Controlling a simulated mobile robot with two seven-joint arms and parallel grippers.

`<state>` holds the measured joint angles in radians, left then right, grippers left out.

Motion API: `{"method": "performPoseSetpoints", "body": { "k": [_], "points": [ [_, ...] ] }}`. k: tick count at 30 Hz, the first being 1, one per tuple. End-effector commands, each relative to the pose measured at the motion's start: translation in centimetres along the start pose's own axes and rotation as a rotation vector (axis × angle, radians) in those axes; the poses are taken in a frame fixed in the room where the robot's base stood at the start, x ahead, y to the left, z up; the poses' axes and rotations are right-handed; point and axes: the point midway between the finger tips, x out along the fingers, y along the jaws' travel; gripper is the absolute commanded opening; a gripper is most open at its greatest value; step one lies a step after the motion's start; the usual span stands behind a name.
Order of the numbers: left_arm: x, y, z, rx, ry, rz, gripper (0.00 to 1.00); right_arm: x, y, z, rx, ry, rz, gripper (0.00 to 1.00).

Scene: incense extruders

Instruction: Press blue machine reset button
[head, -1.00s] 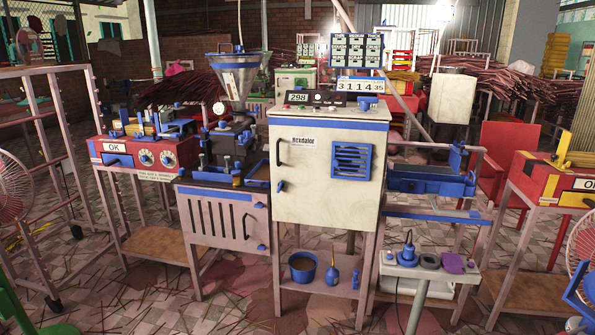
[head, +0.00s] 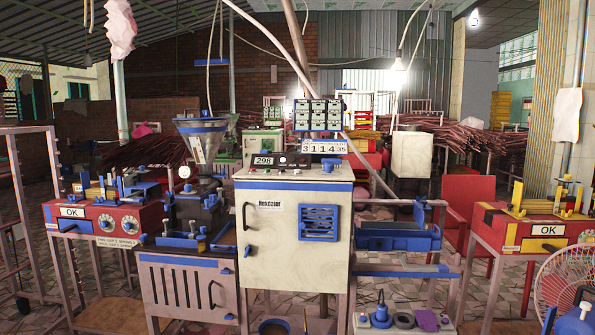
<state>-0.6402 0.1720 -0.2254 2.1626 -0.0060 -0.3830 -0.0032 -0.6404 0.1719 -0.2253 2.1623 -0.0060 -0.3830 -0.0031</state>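The blue-trimmed machine (head: 294,235) stands in the middle of the head view, with a cream cabinet, a black door handle and a blue vent grille. A black display reading 298 (head: 263,161) and a dark control panel (head: 292,161) with small knobs or buttons sit on its top. Small coloured spots show along the top ledge; which one is the reset button is too small to tell. Neither of my grippers is in view, and nothing touches the machine.
A red machine marked OK (head: 110,222) stands left, and a red and yellow one marked OK (head: 520,240) stands right. A small white stand (head: 375,326) is at the front, right of centre. A fan (head: 568,275) is at the lower right. A red chair (head: 468,212) stands behind.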

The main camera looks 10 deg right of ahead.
Motion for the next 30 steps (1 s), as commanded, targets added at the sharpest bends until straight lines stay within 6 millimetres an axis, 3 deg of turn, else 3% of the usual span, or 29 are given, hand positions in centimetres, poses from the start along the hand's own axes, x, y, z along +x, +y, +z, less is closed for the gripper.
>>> {"method": "performPoseSetpoints", "body": {
  "k": [2,10,30],
  "points": [
    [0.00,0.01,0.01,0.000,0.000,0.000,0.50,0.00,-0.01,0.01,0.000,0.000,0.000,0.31],
    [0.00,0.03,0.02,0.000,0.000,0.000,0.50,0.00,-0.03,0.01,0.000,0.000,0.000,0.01],
    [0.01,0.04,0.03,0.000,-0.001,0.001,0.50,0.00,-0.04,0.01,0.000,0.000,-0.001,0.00]
  ]
}}
